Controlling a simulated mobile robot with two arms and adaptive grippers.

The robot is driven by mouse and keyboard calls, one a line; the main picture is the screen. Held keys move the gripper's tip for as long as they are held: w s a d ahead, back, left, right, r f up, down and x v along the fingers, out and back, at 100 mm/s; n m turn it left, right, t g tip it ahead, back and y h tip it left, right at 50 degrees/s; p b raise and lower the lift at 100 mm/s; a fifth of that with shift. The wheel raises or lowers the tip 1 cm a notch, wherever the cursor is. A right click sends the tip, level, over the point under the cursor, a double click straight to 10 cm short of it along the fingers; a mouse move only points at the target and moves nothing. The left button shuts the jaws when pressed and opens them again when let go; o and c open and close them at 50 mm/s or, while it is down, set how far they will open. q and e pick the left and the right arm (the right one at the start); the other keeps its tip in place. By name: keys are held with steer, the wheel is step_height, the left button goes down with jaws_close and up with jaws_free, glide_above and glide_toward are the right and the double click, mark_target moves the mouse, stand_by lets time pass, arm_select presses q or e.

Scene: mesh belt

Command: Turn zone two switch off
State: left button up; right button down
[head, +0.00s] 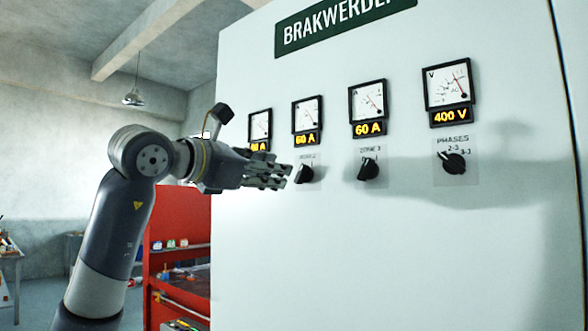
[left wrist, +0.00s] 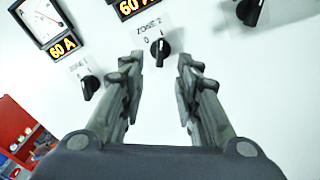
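The zone two switch is a black rotary knob (head: 304,174) on the pale cabinet front, under a 60 A meter. In the left wrist view this knob (left wrist: 160,50) sits below its "ZONE 2" label, ahead of and between my fingertips. A 0 shows at its upper left; the knob's handle stands roughly upright in that view. My left gripper (head: 284,174) points at the panel just left of the knob in the head view. Its two fingers (left wrist: 161,66) are apart with nothing between them. I cannot tell whether they touch the knob. My right gripper is not in view.
The zone 3 knob (head: 368,169) and the phases knob (head: 454,163) are to the right. The zone 1 knob (left wrist: 90,87) is to the left in the wrist view. Meters (head: 368,101) line the panel above. A red shelf unit (head: 180,230) stands left of the cabinet.

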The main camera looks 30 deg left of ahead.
mark_target(298, 173)
arm_select(q)
steer(key=w, duration=0.2)
steer(key=w+p, duration=0.1)
steer(key=w, duration=0.1)
steer(key=w+p, duration=0.1)
steer(key=w, duration=0.1)
steer(key=shift+w+d+r, duration=0.1)
steer(key=shift+d, duration=0.15)
steer(key=shift+w+d+p, duration=0.1)
steer(key=shift+w+p, duration=0.2)
steer(key=shift+w, duration=0.3)
jaws_close()
